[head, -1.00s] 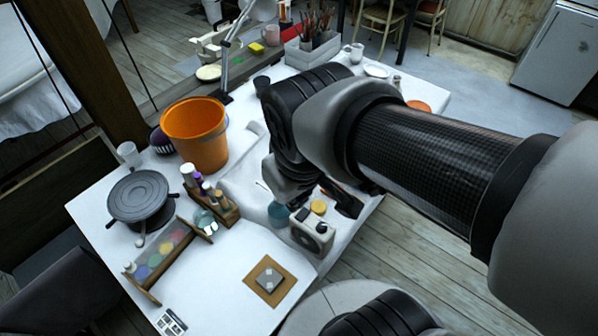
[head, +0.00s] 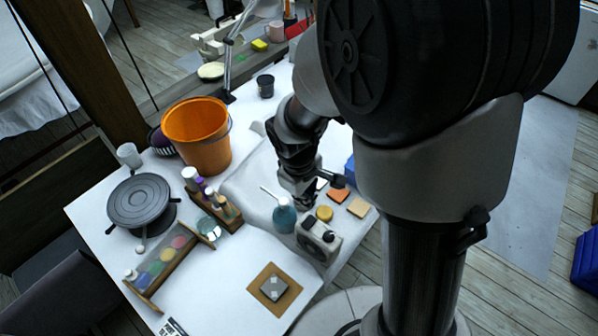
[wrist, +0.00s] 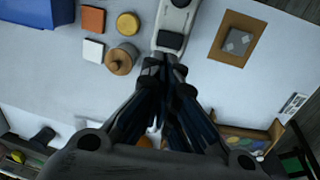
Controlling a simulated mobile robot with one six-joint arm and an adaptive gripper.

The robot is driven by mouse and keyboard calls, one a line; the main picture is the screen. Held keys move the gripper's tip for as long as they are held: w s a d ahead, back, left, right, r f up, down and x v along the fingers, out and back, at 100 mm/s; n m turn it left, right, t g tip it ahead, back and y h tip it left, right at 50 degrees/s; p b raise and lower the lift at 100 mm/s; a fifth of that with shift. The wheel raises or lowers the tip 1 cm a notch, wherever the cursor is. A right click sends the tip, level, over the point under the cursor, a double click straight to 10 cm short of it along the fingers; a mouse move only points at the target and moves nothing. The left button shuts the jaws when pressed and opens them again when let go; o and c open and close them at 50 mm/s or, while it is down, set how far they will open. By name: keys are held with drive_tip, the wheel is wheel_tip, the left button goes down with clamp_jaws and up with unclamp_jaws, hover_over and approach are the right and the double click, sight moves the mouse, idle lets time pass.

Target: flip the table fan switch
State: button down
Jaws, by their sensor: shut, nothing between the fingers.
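My gripper (head: 305,203) points down just behind the fan in the head view. In the wrist view the fingers (wrist: 168,66) are together and empty, close to the dark block; I cannot tell whether they touch it.
A wooden bottle rack (head: 222,212) and orange bucket (head: 198,135) stand farther left.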

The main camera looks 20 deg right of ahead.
sight(308, 217)
drive_tip(key=f+b, duration=0.1)
drive_tip(key=f, duration=0.1)
drive_tip(key=f+b, duration=0.1)
drive_tip(key=f, duration=0.2)
drive_tip(key=d+f, duration=0.1)
drive_tip(key=f, duration=0.2)
drive_tip(key=shift+w+f+b, duration=0.1)
drive_tip(key=shift+w+b, duration=0.25)
drive_tip(key=shift+b, duration=0.05)
